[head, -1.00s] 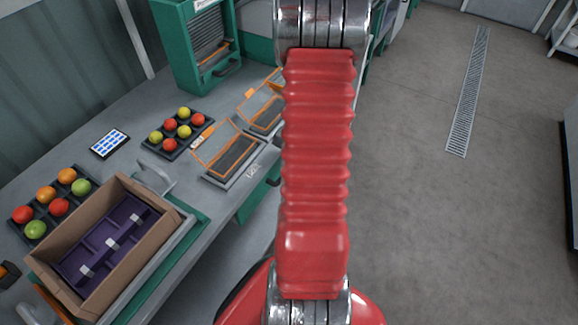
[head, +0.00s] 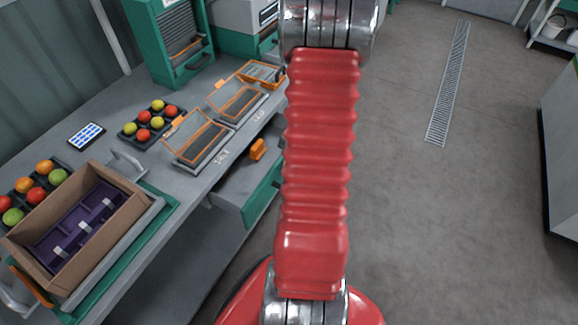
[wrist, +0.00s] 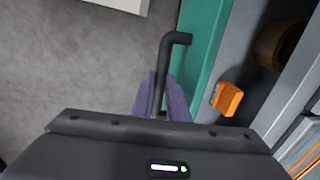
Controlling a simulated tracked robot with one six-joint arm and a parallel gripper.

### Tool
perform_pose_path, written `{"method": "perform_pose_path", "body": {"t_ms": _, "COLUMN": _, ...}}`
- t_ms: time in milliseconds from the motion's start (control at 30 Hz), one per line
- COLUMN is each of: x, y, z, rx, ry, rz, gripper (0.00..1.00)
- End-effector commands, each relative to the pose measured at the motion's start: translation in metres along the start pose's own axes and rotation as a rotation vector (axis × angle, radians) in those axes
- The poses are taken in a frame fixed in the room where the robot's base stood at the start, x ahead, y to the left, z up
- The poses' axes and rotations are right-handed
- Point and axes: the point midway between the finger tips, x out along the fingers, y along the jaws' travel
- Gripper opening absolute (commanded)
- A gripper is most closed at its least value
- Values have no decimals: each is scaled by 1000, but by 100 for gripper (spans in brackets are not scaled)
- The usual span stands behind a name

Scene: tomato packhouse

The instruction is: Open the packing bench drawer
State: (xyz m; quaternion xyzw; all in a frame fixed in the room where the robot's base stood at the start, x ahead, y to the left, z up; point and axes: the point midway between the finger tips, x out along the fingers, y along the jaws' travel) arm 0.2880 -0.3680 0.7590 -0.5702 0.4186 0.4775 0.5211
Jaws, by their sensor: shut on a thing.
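The packing bench drawer (head: 232,185) stands pulled out from under the bench top, with its green front (head: 264,190) partly behind my red arm in the head view. In the wrist view the green drawer front (wrist: 203,45) runs beside my gripper, and its dark bar handle (wrist: 163,68) lies between the purple fingers. My gripper (wrist: 159,96) is shut on the handle. An orange object (wrist: 227,98) and a brown round thing (wrist: 278,43) lie inside the open drawer. The gripper is not visible in the head view.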

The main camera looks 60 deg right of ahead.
Motion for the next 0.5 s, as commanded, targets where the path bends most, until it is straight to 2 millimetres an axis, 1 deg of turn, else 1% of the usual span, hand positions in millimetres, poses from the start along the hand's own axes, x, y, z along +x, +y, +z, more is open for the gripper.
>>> {"method": "perform_pose_path", "body": {"t_ms": 300, "x": -14, "y": 65, "z": -2, "rx": 11, "ry": 2, "rz": -1, "gripper": 0}}
{"method": "perform_pose_path", "body": {"t_ms": 500, "x": -21, "y": 100, "z": -2, "rx": 14, "ry": 3, "rz": -1, "gripper": 0}}
